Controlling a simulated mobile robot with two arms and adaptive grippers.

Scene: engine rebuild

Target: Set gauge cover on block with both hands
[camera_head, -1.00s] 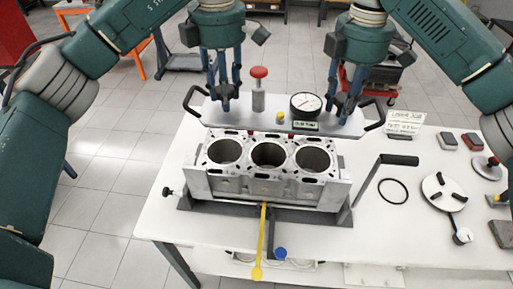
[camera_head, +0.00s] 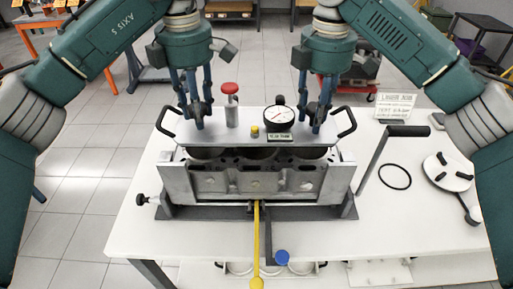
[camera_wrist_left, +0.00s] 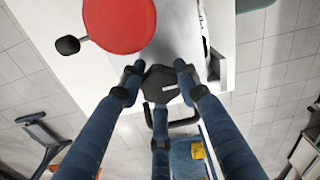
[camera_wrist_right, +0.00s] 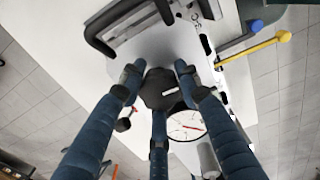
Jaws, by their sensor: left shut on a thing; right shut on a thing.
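The gauge cover (camera_head: 215,137) is a grey plate with a dark handle at each end. It carries a round dial gauge (camera_head: 279,118) and a red-topped knob (camera_head: 230,89). The engine block (camera_head: 255,180) stands on the table, and the cover lies over its top. The dark bores show only as slivers below the cover's front edge; whether cover and block touch is unclear. My left gripper (camera_head: 198,122) is shut on the cover's left part, and my right gripper (camera_head: 317,125) on its right part. In the right wrist view, the dial (camera_wrist_right: 186,125) is beside the fingers.
The block sits in a dark stand with a crank handle (camera_head: 405,131) at right and a yellow rod (camera_head: 257,245) in front. The table's front left is clear.

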